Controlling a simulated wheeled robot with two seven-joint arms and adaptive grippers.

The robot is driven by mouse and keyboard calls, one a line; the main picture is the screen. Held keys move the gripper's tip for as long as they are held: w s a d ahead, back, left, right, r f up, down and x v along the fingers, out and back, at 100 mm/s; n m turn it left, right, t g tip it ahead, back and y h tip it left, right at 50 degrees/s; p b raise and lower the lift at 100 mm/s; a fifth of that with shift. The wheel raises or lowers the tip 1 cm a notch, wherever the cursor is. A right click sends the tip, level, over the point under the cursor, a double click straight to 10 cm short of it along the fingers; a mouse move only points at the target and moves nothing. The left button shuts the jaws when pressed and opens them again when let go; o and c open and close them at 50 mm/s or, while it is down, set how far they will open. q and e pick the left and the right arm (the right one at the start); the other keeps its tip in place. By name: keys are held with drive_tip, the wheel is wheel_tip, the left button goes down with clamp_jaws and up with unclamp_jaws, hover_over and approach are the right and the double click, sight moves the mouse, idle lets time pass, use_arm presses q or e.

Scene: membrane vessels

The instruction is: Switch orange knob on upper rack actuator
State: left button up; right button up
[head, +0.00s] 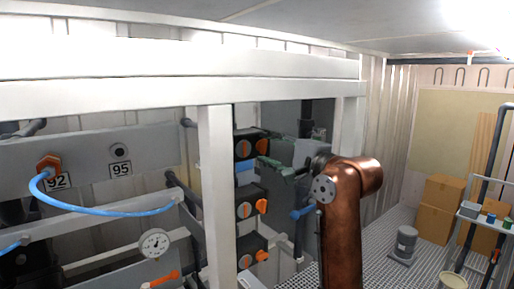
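Three black actuator boxes are stacked on the rack behind the white post. The upper actuator (251,135) has a round orange knob (243,149) on its left and another orange knob (262,146) on its right.
The middle actuator (251,192) and lower actuator (251,243) also carry orange knobs. A white upright post (216,180) stands just left of them, under a white beam (170,95). A blue hose (110,213) hangs at left. Cardboard boxes (440,195) stand at right.

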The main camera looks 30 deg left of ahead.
use_arm(q)
drive_tip(key=v, duration=1.2)
drive_tip(key=shift+w, duration=0.3)
drive_tip(key=shift+f, duration=0.1)
